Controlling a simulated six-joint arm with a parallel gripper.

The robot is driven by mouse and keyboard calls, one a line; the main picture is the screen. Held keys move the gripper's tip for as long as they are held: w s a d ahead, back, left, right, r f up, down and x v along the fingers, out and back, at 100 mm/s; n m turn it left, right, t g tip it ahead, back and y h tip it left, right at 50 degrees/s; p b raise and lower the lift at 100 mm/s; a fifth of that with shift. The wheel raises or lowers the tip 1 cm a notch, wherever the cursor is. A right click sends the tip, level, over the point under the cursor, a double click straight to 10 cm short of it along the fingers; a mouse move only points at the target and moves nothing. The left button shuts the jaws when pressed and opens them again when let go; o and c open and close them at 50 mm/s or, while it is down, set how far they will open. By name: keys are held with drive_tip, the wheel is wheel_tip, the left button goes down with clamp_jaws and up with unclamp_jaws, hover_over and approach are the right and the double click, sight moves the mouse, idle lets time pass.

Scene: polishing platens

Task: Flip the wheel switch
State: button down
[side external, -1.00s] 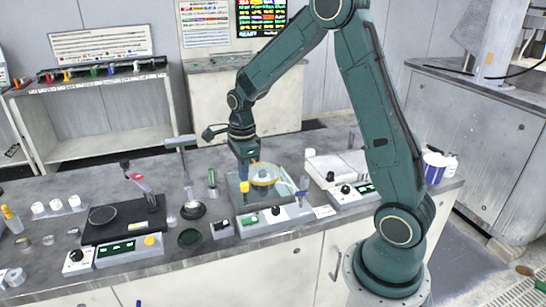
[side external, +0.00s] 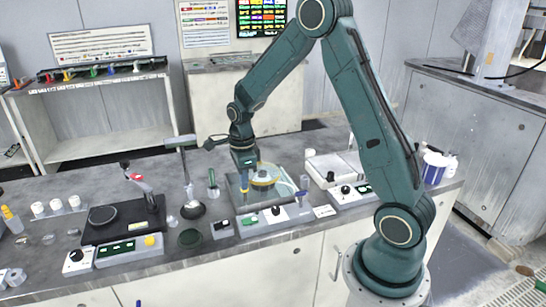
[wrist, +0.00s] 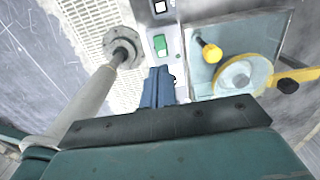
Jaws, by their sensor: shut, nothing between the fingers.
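A polishing unit with a yellow-rimmed wheel (side external: 264,176) in a clear square basin stands on the bench. In the wrist view the green switch (wrist: 160,45) sits on a pale strip beside the basin. The wheel (wrist: 243,76) lies to its right. I cannot read which switch is labelled for the wheel or its position. My gripper (side external: 245,180) is shut and empty, pointing down at the basin's left side. In the wrist view its blue fingers (wrist: 158,75) are just below the green switch, apart from it in the picture.
A grey post with a round flange (wrist: 123,52) rises left of the fingers. A black platen unit (side external: 110,222) stands left; a white unit (side external: 333,166) stands right. Small items crowd the bench.

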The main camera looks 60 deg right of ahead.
sight(247, 221)
wheel_tip(247, 221, down, 12)
drive_tip(key=shift+a+f, duration=0.1)
idle(0.5)
idle(0.4)
drive_tip(key=shift+f, duration=0.2)
